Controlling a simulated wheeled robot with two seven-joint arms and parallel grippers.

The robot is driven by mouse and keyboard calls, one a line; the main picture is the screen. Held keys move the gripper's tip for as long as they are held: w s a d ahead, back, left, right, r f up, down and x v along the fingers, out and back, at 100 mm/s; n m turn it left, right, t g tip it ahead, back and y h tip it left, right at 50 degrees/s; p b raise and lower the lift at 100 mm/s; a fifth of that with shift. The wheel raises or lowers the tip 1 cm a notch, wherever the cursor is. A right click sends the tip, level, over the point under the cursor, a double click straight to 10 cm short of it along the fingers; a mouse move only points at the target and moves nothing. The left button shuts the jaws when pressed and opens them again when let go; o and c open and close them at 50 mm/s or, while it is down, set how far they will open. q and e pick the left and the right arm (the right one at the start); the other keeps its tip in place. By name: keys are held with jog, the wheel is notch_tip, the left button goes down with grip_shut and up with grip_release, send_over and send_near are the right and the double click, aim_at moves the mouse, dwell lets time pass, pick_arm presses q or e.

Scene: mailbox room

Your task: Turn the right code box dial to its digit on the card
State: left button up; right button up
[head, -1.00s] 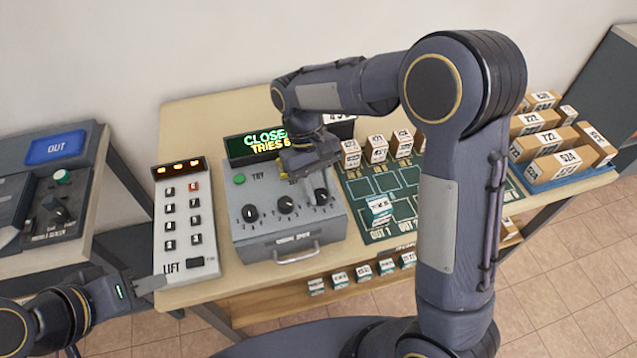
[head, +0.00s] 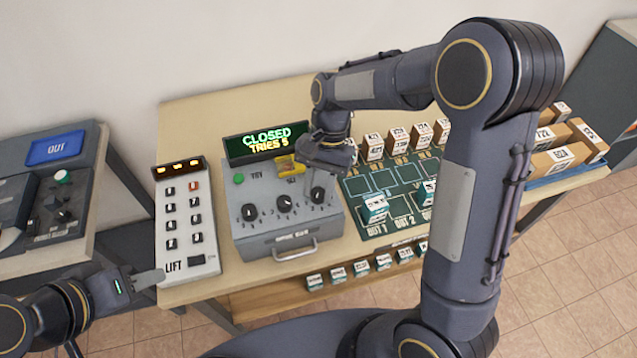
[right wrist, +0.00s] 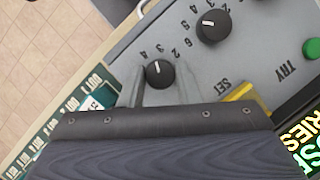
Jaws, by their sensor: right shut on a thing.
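The grey code box (head: 287,236) stands on the table with a row of three black dials. My right gripper (head: 320,188) reaches down over its right dial (head: 317,196). In the right wrist view, the fingers of this gripper (right wrist: 161,84) are shut on either side of the right dial (right wrist: 159,73). The dial's white mark points toward the upper-side digits, near 3 and 4; the exact digit is hard to read. The middle dial (right wrist: 213,25) is clear of the fingers. No readable card shows now. My left gripper (head: 150,279) is beside the table's left front, away from the box.
The display (head: 266,142) reads CLOSED, TRIES 5. A yellow piece (head: 290,164) sits beside my right gripper. A LIFT keypad (head: 185,218) stands left of the box. A green mat (head: 386,190) with small boxes lies right.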

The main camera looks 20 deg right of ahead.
jog(key=shift+m+t+y, duration=0.3)
jog(key=shift+m+t, duration=0.1)
jog(key=shift+m, duration=0.8)
jog(key=o, duration=1)
jog(key=v, duration=0.7)
jog(key=shift+d+r, duration=0.2)
jog(key=shift+r, duration=0.15)
